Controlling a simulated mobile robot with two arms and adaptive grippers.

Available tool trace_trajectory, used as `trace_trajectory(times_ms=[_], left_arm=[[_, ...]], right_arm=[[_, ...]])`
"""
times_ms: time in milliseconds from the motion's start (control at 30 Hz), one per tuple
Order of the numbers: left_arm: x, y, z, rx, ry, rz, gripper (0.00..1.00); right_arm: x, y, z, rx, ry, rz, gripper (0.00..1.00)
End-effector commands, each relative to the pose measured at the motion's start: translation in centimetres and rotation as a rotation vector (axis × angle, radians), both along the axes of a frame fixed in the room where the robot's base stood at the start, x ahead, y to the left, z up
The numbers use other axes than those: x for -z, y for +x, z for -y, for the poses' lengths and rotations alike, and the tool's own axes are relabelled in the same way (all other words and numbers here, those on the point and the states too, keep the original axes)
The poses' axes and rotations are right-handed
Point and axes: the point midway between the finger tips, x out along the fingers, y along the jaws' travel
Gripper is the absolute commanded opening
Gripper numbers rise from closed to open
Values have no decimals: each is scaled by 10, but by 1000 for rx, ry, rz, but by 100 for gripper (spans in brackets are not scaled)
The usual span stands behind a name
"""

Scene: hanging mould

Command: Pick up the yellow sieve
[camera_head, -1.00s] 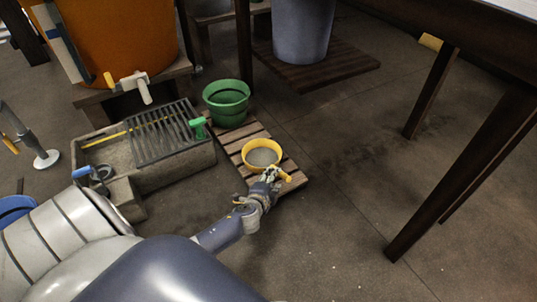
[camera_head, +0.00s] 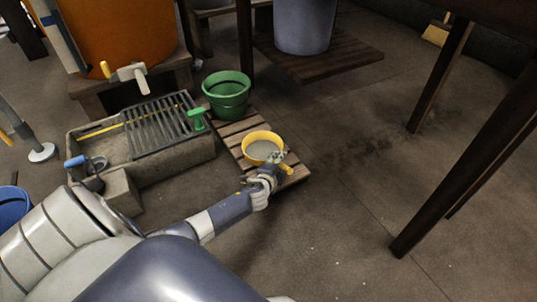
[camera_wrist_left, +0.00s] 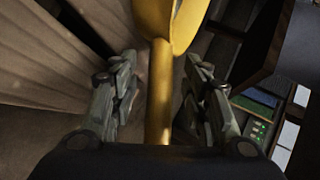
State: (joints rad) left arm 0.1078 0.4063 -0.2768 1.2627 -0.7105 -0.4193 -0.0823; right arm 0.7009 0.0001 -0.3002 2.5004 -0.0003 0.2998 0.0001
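The yellow sieve (camera_head: 248,150) sits on the slatted wooden pallet, its round bowl facing up and its short handle (camera_head: 286,169) pointing front right. My left gripper (camera_head: 277,160) is at the handle, reaching in from the lower left. In the left wrist view, the sieve handle (camera_wrist_left: 160,95) runs between the two fingers of my left gripper (camera_wrist_left: 163,90). The fingers stand apart, with a visible gap on each side of the handle. Part of the bowl (camera_wrist_left: 187,25) shows at the top. My right gripper is not in view.
A green bucket (camera_head: 228,98) stands on the pallet (camera_head: 232,130) behind the sieve. A stone trough (camera_head: 165,170) with a grate and green-handled tool (camera_head: 196,115) lies left. Dark table legs (camera_head: 460,160) stand right. The floor between pallet and legs is clear.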

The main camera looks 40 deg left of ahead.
Motion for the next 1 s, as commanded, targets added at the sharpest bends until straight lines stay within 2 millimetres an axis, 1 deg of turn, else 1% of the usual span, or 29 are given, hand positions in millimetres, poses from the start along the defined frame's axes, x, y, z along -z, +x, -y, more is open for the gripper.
trace_trajectory(times_ms=[33,67,100,167,200,533,667,767,933,1000], left_arm=[[0,0,0,0,0,0,32],[0,0,0,0,0,0,25],[0,0,0,0,0,0,16],[0,0,0,0,0,0,2],[0,0,0,0,0,0,0],[-1,0,0,1,0,1,0],[-5,0,1,1,0,1,0],[-12,0,1,0,-1,1,0],[-28,0,1,1,0,1,0],[-37,0,1,1,0,1,0]], right_arm=[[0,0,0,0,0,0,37],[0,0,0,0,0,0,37],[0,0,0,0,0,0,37],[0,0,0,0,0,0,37],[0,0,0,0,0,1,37],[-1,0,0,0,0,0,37],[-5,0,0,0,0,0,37],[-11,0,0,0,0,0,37],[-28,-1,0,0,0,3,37],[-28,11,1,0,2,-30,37]])
